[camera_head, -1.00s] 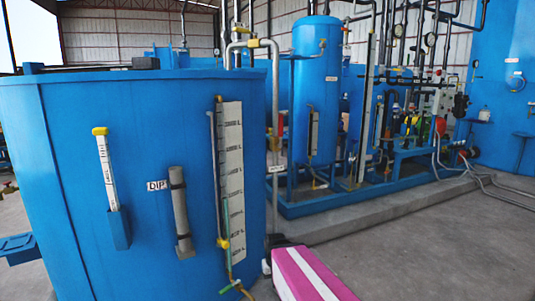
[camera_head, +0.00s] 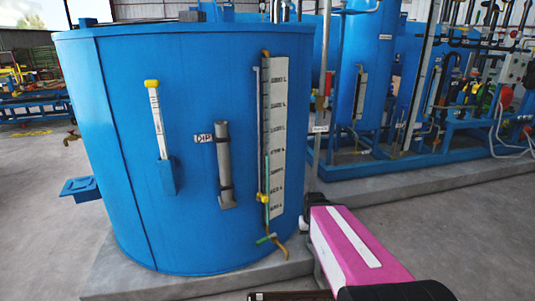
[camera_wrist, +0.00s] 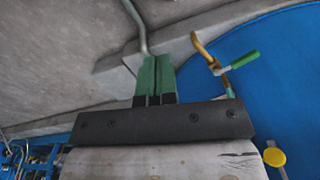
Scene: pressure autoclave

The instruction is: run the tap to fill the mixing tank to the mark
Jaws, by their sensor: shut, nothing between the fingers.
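The big blue tank (camera_head: 110,130) fills the left half of the head view. A white scale board (camera_head: 279,130) with litre marks is on its side, beside a sight tube whose lower part (camera_head: 266,175) looks green. The small tap with a green handle (camera_head: 266,239) and brass spout (camera_head: 281,251) sits below the tube. In the wrist view the green handle (camera_wrist: 240,59) and brass spout (camera_wrist: 204,48) lie right of my gripper (camera_wrist: 153,60). Its green fingers are shut, empty and apart from the tap. The liquid inside the tank is hidden.
A yellow-topped dipstick (camera_head: 154,110) and a grey dip tube (camera_head: 225,170) are on the tank wall. A concrete plinth (camera_head: 190,283) runs under the tank. Blue skids with pipes and vessels (camera_head: 375,70) stand at right. Open floor (camera_head: 50,220) lies at left.

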